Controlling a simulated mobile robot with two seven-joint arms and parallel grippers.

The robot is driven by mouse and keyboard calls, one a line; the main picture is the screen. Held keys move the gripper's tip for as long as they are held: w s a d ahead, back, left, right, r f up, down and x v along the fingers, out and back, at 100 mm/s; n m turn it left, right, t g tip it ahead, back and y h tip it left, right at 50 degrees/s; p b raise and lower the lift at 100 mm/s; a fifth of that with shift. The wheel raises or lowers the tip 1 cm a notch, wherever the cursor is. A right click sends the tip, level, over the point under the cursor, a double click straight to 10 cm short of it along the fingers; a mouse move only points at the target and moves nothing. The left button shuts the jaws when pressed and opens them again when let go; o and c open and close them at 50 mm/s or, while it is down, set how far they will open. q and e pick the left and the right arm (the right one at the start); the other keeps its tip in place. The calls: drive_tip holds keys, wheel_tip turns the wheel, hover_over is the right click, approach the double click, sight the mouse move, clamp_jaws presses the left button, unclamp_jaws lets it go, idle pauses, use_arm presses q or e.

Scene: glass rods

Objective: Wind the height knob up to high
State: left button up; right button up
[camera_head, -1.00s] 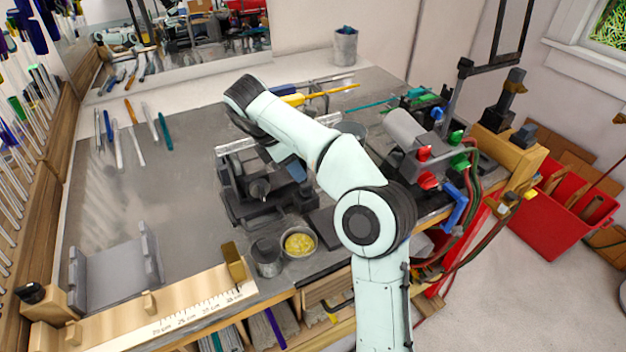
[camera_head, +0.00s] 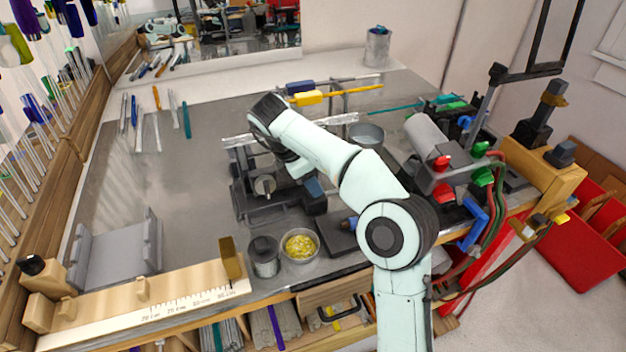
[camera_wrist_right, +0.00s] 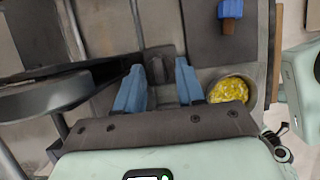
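A dark grey fixture (camera_head: 250,207) stands on the bench, with a round grey knob (camera_head: 264,185) on its front. I cannot tell for sure whether this is the height knob. In the right wrist view the two blue fingers (camera_wrist_right: 158,86) are apart. A small dark grey part (camera_wrist_right: 157,63) shows between and beyond them; contact is not visible. My left gripper is not in view.
A bowl of yellow bits (camera_head: 300,245) and a grey cup (camera_head: 264,256) stand in front of the fixture. A dark plate with a blue knob (camera_head: 340,238) lies to the right. A wooden ruler (camera_head: 170,305) runs along the front edge. The bench's left middle is clear.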

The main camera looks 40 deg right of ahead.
clamp_jaws()
